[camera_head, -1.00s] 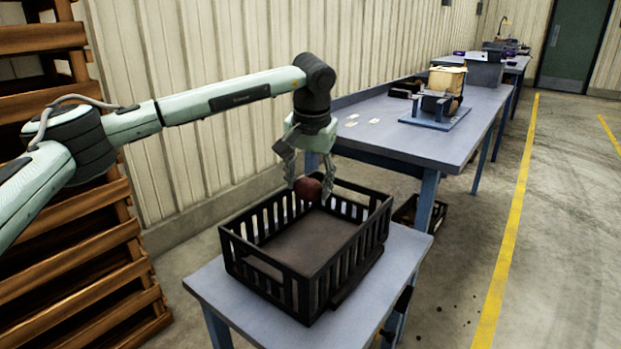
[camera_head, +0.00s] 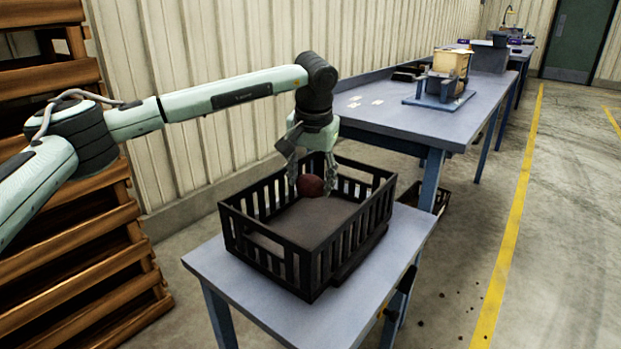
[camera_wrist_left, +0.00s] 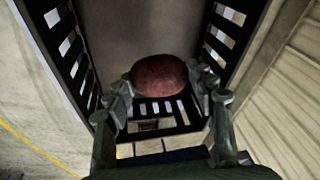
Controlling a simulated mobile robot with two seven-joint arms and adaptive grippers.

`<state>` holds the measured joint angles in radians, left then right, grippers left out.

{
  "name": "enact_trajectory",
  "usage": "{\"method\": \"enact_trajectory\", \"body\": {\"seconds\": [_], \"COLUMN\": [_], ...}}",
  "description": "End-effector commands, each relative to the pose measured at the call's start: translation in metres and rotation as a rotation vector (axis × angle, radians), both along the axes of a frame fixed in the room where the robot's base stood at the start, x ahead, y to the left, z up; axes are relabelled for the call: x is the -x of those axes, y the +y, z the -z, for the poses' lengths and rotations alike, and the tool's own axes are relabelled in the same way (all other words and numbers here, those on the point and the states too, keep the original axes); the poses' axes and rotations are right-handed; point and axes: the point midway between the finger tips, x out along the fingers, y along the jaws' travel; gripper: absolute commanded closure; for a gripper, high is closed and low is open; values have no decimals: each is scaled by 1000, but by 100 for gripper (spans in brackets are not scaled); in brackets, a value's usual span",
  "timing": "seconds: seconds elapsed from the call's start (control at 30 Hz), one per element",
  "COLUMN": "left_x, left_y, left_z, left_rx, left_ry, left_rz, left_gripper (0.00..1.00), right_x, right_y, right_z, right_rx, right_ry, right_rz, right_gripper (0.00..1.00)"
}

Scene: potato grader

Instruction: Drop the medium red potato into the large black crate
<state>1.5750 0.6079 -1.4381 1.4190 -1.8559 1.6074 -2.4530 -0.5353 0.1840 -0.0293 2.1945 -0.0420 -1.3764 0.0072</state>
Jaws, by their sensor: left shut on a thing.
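The red potato (camera_head: 310,186) is between the fingers of my left gripper (camera_head: 311,184), which is shut on it. The potato also shows in the left wrist view (camera_wrist_left: 160,76), with a finger on each side. The large black crate (camera_head: 300,262) is slatted and open-topped. The gripper and potato are over the crate's back part, with the fingertips at about rim height. In the left wrist view the crate's bare floor (camera_wrist_left: 150,25) shows beyond the potato. My right gripper is not in view.
The crate stands on a small blue-grey table (camera_head: 225,276). A longer workbench (camera_head: 410,117) behind it carries a device (camera_head: 440,90) and a grey bin (camera_head: 488,56). Wooden pallets (camera_head: 60,265) stand at the left. Another dark crate (camera_head: 441,200) is low beneath the bench. Floor at the right is open.

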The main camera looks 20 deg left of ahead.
Motion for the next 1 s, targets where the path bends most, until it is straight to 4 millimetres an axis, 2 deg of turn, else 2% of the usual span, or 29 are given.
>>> {"method": "enact_trajectory", "body": {"seconds": [0.03,0.07,0.23,0.53,0.67,1.0], "left_x": [0,0,0,0,2,19], "left_y": [0,0,0,0,-1,-9], "left_z": [0,0,0,0,-9,-75], "left_rx": [0,0,0,0,0,0], "left_ry": [0,0,0,0,-1,-5], "left_rz": [0,0,0,0,0,1], "left_gripper": [76,43,22,21,21,21], "right_x": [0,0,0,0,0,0], "right_y": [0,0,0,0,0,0], "right_z": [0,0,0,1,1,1], "right_rx": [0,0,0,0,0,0], "right_ry": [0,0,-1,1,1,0], "right_rz": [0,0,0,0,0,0], "right_gripper": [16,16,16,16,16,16]}}
